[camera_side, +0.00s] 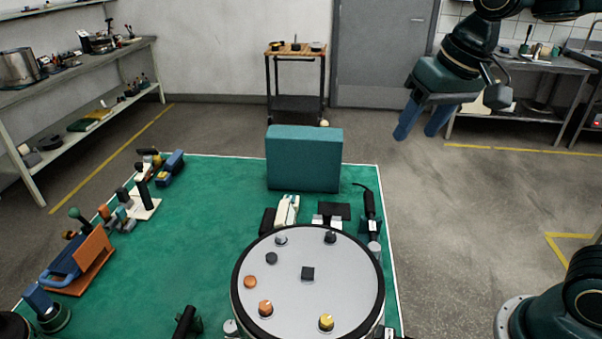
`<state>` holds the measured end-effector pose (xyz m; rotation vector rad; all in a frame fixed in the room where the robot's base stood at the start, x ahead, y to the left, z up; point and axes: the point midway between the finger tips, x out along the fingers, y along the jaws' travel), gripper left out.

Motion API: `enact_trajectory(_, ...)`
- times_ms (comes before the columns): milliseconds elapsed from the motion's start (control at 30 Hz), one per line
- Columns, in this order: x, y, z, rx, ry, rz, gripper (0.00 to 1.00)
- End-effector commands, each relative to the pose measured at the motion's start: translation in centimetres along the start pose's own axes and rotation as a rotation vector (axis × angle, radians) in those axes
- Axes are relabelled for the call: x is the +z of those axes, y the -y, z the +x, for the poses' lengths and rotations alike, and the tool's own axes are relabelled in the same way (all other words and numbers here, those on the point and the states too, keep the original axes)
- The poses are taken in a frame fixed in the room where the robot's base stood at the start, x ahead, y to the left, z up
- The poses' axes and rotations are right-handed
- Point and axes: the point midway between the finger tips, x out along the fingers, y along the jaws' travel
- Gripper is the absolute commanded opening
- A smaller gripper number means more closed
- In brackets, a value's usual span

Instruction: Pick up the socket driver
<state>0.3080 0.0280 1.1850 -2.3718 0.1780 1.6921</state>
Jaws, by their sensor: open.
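My gripper (417,130) hangs at the upper right with its two blue fingers pointing down. The fingers are apart with nothing between them. It is high above the floor, to the right of the green mat (215,225), and touches nothing. I cannot tell for sure which item is the socket driver. A slim black tool (368,203) with a thin curved end stands or lies near the mat's right edge. A black handle-like item (184,321) sits at the front of the mat, partly cut off by the frame.
A round white-topped stand (307,297) with several small knobs fills the front. A teal block (303,160) stands at the mat's back. An orange and blue holder (78,262) and several small tools line the left edge. The mat's left-centre is clear.

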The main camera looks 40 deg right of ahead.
Motion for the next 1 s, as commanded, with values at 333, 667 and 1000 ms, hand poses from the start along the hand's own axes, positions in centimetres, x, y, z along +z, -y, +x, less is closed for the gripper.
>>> enact_trajectory(333,-6.1,4.3,3.8,0.023,0.086,0.134,0.53)
enact_trajectory(667,-10.5,8.6,9.3,0.062,0.159,0.263,0.53)
enact_trajectory(1000,-13.3,13.0,16.7,0.118,0.224,0.392,0.53)
